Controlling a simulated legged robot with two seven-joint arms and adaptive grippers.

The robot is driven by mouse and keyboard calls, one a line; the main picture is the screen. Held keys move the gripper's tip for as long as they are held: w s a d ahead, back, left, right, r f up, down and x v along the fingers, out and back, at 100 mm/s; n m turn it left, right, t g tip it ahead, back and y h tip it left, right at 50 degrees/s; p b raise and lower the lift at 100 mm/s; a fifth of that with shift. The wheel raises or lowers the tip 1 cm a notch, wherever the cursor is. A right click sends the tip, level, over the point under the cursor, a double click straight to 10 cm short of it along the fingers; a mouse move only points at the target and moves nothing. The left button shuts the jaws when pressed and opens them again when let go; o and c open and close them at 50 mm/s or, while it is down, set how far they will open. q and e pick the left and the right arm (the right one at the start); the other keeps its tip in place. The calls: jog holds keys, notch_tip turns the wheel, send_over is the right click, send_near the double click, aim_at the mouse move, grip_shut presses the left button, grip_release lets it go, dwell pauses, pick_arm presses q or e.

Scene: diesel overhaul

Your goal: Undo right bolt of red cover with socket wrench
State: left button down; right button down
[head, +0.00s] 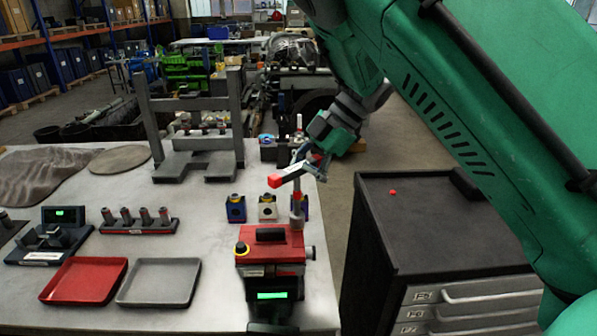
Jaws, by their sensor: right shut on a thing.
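The red cover (272,247) is the top of a boxy unit near the front right of the table, with a black handle on it. The socket wrench (297,209) stands about upright, its lower end over the right rear part of the red cover. I cannot tell whether it sits on the right bolt, which is hidden. My left gripper is out of view.
Small blue and white blocks (267,208) stand behind the unit. A red tray (85,281), a grey tray (159,282) and a rack of sockets (139,221) lie to the left. A black tool cabinet (430,225) stands right of the table.

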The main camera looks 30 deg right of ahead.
jog(key=n+g, duration=0.1)
jog(key=n, duration=0.1)
jog(key=n+g, duration=0.3)
jog(key=n, duration=0.1)
jog(key=shift+w+f+n, duration=0.1)
jog(key=shift+w+n, duration=0.15)
jog(key=shift+n, duration=0.15)
jog(key=n+g, duration=0.2)
jog(key=n, duration=0.2)
jog(key=shift+g+h, duration=0.3)
jog(key=shift+g, duration=0.1)
jog(key=n+g+h, duration=0.1)
jog(key=n, duration=0.1)
jog(key=shift+w+a+n, duration=0.1)
jog(key=shift+a+n, duration=0.05)
jog(key=shift+n, duration=0.25)
jog(key=n+g+h, duration=0.1)
jog(key=n, duration=0.1)
jog(key=n+g+h, duration=0.1)
jog(key=n, duration=0.1)
jog(key=shift+a+h, duration=0.1)
jog(key=shift+h, duration=0.2)
jog(key=n+h, duration=0.1)
jog(key=n, duration=0.2)
jog(key=n+h, duration=0.2)
jog(key=n, duration=0.1)
jog(key=shift+a+r+h, duration=0.2)
jog(key=shift+h, duration=0.1)
jog(key=shift+d, duration=0.1)
